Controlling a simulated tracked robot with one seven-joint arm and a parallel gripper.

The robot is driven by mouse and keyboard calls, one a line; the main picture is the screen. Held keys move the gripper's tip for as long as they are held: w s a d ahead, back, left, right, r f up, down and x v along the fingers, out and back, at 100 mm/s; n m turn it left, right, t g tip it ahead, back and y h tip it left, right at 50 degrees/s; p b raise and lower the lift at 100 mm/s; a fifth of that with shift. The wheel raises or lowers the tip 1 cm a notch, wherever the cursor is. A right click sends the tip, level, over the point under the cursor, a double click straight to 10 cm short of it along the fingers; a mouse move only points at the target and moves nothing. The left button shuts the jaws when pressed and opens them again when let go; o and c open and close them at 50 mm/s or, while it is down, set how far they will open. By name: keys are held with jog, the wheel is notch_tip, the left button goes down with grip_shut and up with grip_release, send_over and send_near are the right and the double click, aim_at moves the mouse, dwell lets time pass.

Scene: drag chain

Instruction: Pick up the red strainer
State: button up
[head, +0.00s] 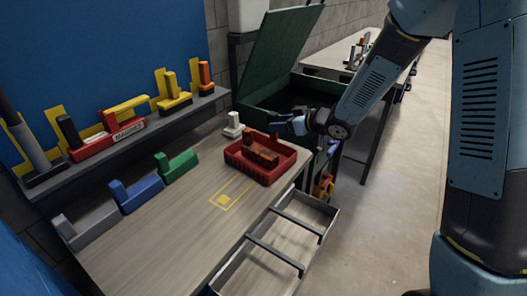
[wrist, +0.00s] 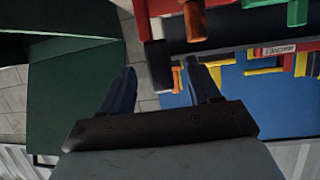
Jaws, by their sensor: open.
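A red slotted basket (head: 233,158), which looks like the red strainer, sits upright on the wooden workbench near its right edge in the head view. A brownish-red block-like item (head: 262,150) lies inside it. My gripper (head: 284,122) is above and behind the basket, apart from it, in front of the open green box. In the wrist view my gripper (wrist: 163,78) shows two blue fingers spread apart with nothing between them.
Grey, blue (head: 138,192) and green (head: 178,165) holders line the bench's left side. A shelf of colored tools (head: 110,135) stands behind them. The open green box (head: 280,60) is at the back. A pulled-out drawer frame (head: 262,258) juts out below the bench. The bench front is clear.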

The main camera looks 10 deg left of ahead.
jog(key=x, duration=0.5)
jog(key=shift+d+f, duration=0.15)
jog(key=shift+c, duration=0.3)
grip_shut()
